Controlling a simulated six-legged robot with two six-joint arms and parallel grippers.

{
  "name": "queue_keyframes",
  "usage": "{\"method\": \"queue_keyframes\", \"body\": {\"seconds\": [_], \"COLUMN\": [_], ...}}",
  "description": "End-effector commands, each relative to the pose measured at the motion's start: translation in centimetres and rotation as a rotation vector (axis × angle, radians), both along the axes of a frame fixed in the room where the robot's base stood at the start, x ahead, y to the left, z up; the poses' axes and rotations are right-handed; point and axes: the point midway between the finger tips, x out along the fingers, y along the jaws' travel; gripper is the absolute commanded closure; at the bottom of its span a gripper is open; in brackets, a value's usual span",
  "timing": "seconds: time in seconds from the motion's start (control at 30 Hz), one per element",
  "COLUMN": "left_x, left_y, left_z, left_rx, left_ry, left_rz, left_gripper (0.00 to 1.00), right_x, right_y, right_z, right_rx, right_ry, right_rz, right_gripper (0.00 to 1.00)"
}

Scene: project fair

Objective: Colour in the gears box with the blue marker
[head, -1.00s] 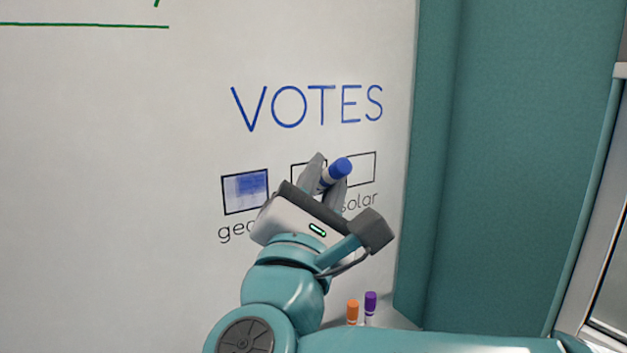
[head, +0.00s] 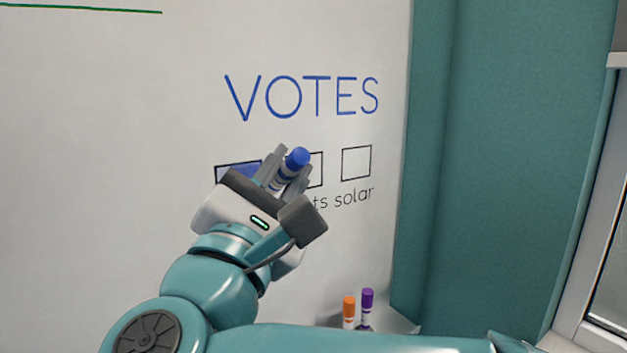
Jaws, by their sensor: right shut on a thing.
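The gears box (head: 232,168) is the leftmost of three black-outlined boxes on the whiteboard. Its visible upper strip shows blue colouring; the rest and its label are hidden behind my right gripper. My right gripper (head: 285,172) is shut on the blue marker (head: 297,160), held tilted with its blue end toward the upper right. The gripper is in front of the board, over the gears box and the middle box. I cannot tell whether the marker touches the board. My left gripper is not in view.
The solar box (head: 356,163) at the right is empty. Blue "VOTES" lettering (head: 302,97) is above. An orange marker (head: 349,309) and a purple marker (head: 367,301) stand at the board's lower right. A teal wall (head: 490,150) and a window frame are on the right.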

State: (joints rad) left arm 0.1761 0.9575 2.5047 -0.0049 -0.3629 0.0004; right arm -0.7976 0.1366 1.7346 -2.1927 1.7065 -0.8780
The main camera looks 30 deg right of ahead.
Motion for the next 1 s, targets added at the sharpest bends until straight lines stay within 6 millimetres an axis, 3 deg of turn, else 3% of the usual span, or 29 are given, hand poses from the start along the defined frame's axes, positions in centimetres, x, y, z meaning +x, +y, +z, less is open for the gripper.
{"method": "queue_keyframes", "body": {"seconds": [0.1, 0.27, 0.7, 1.0], "left_x": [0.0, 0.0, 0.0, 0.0], "left_y": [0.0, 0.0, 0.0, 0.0], "left_z": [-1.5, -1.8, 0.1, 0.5], "left_rx": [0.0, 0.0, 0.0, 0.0], "left_ry": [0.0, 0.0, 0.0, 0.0], "left_rz": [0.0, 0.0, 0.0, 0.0], "left_gripper": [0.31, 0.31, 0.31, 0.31], "right_x": [0.3, 0.5, 4.9, 6.3], "right_y": [2.8, 4.5, 4.7, 4.8], "right_z": [-1.4, -1.9, -1.6, -1.8], "right_rx": [-0.006, -0.02, -0.022, -0.021], "right_ry": [-0.003, -0.001, 0.001, -0.001], "right_rz": [0.039, 0.068, 0.07, 0.071], "right_gripper": [1.0, 1.0, 1.0, 1.0]}}
